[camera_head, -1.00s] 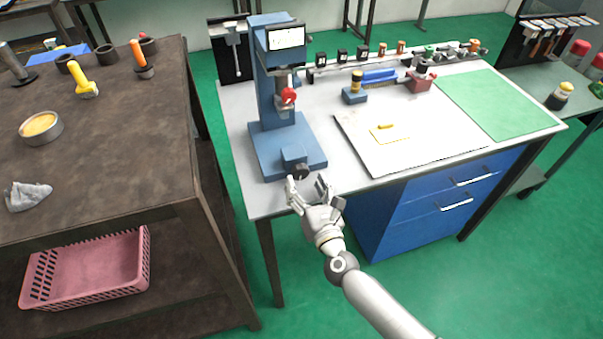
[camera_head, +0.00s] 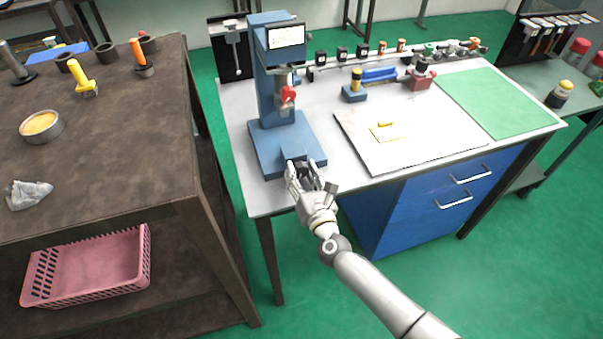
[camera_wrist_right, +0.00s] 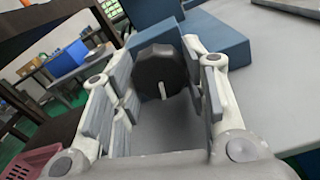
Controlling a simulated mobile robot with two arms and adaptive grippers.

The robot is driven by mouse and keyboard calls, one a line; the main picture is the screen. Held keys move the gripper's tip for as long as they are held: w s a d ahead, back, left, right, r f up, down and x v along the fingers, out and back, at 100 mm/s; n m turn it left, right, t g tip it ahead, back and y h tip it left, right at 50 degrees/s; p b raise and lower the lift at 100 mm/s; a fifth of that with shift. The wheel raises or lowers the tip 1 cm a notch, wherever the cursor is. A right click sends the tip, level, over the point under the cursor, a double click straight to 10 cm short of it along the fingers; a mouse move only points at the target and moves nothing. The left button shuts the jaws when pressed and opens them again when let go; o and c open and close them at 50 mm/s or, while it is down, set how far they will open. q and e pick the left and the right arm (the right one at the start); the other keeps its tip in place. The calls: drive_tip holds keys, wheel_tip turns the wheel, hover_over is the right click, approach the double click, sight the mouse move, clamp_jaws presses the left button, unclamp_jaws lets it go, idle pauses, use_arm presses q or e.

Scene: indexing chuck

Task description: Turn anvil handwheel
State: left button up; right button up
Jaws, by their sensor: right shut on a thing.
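A blue bench instrument (camera_head: 266,95) with a small display and a red-tipped spindle stands on the left of the grey worktable. Its black anvil handwheel (camera_wrist_right: 161,69), with a pale mark on its face, sticks out of the front block of the blue base (camera_wrist_right: 205,30). My right gripper (camera_head: 305,172) is at the front of that base. In the right wrist view its fingers (camera_wrist_right: 160,85) are on both sides of the handwheel, shut on it. In the head view the fingers hide most of the wheel. My left gripper is not in view.
A white board (camera_head: 405,150) with a small yellow item lies right of the instrument, beside a green mat (camera_head: 498,100). Blue drawers (camera_head: 440,200) are below. A dark brown bench (camera_head: 110,160) stands close on the left.

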drive_tip(key=shift+c, duration=0.6)
drive_tip(key=shift+n+b, duration=0.3)
drive_tip(key=shift+n, duration=3)
drive_tip(key=o, duration=1.1)
drive_tip(key=shift+c, duration=0.2)
